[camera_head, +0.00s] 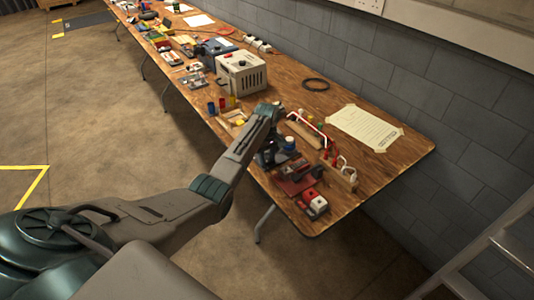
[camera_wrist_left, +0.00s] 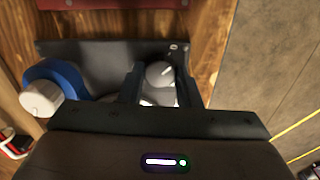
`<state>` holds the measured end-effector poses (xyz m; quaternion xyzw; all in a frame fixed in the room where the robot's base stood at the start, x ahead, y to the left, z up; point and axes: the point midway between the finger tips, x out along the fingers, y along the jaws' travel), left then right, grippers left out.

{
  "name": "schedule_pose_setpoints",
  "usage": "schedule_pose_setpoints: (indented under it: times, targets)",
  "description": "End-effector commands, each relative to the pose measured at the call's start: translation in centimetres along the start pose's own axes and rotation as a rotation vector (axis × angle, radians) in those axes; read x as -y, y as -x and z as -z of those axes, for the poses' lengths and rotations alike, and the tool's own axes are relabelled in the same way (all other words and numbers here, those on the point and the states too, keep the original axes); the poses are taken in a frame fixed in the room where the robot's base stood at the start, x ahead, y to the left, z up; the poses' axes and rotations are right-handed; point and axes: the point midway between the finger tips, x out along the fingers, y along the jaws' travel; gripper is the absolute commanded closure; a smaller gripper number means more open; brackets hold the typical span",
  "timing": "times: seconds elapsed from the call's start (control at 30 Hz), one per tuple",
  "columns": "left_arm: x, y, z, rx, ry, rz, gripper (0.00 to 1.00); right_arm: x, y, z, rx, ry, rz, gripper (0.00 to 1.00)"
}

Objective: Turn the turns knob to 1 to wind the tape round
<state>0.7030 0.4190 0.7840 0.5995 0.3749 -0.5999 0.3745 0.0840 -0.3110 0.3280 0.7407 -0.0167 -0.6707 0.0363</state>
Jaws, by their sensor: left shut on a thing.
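My left gripper (camera_head: 272,146) reaches down over a small dark device near the front edge of the workbench. In the left wrist view the gripper (camera_wrist_left: 158,82) is shut on a small round pale knob (camera_wrist_left: 160,72), which sits between its two dark fingers. The knob stands on the device's dark plate (camera_wrist_left: 100,52). I cannot read any marks on it or tell which number it points to. A blue roll with a white hub (camera_wrist_left: 50,92) sits to the left on the same device; the blue and white part also shows in the head view (camera_head: 289,144). My right gripper is not in view.
A red fixture (camera_head: 298,182) and a small box with a white top (camera_head: 318,204) stand close by on the workbench (camera_head: 395,165). A wooden rack (camera_head: 305,132) and a taped paper sheet (camera_head: 365,127) lie behind. A grey ladder (camera_head: 500,245) stands at the right.

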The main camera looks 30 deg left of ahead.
Motion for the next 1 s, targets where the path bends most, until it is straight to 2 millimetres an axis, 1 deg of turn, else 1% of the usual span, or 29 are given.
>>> schedule_pose_setpoints:
  times: [0.03,0.17,0.4,0.6,1.0]
  targets:
    - [0.0,0.5,-0.1,0.002,-0.041,0.002,0.93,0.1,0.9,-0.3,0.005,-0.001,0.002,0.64]
    - [0.0,0.4,0.0,0.002,-0.165,0.001,0.93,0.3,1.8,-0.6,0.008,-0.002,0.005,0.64]
    - [0.0,0.3,0.0,0.001,-0.393,0.0,0.93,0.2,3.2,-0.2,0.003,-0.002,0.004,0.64]
    - [0.0,0.3,0.0,0.0,-0.582,0.0,0.93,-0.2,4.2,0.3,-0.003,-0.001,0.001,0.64]
    - [-0.1,0.2,0.0,-0.001,-0.963,0.0,0.93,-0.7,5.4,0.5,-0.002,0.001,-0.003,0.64]
